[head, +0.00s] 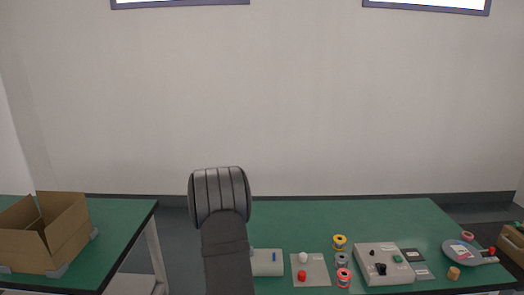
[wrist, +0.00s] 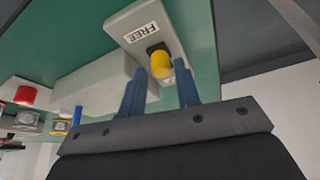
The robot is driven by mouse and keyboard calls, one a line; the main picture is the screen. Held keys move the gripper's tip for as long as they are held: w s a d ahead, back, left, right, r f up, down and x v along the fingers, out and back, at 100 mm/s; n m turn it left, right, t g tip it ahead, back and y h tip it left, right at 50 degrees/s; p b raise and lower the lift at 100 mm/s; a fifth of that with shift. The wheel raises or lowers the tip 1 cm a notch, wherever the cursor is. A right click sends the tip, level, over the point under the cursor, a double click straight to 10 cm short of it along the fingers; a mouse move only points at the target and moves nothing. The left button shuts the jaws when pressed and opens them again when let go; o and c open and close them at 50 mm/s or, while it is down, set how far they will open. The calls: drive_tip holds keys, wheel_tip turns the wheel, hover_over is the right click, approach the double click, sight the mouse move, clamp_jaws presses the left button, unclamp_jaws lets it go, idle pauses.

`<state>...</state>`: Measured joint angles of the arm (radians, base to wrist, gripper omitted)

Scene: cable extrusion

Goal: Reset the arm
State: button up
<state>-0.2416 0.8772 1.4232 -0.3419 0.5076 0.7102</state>
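In the wrist view my gripper (wrist: 160,82) has two blue fingers standing apart, with nothing held between them. A grey box (wrist: 138,25) labelled FREE, with a yellow knob (wrist: 161,65) on a black base, lies beyond the fingertips. The knob shows in the gap between the fingers, with space on both sides. In the head view my arm (head: 224,225) rises at the lower middle, and the gripper itself does not show there.
A green table (head: 330,216) carries a pale block (head: 267,263), a plate with red and white buttons (head: 311,270), several spools (head: 340,242), a control box (head: 383,263) and a round plate (head: 460,252). An open cardboard box (head: 45,235) stands on another table at left.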

drive_tip(key=shift+w+f, duration=0.15)
drive_tip(key=shift+f, duration=0.25)
drive_tip(key=shift+r, duration=0.15)
drive_tip(key=v, duration=1.7)
drive_tip(key=x, duration=1.6)
drive_tip(key=shift+w+d+f, duration=0.1)
drive_tip(key=shift+f, duration=0.3)
drive_tip(key=w, duration=0.4)
drive_tip(key=shift+w, duration=0.35)
drive_tip(key=s+r, duration=0.5)
drive_tip(key=r, duration=0.8)
drive_tip(key=s+r+n, duration=0.1)
drive_tip(key=s+r, duration=0.5)
drive_tip(key=r, duration=0.7)
drive_tip(key=shift+n+y, duration=0.3)
drive_tip(key=shift+r, duration=0.1)
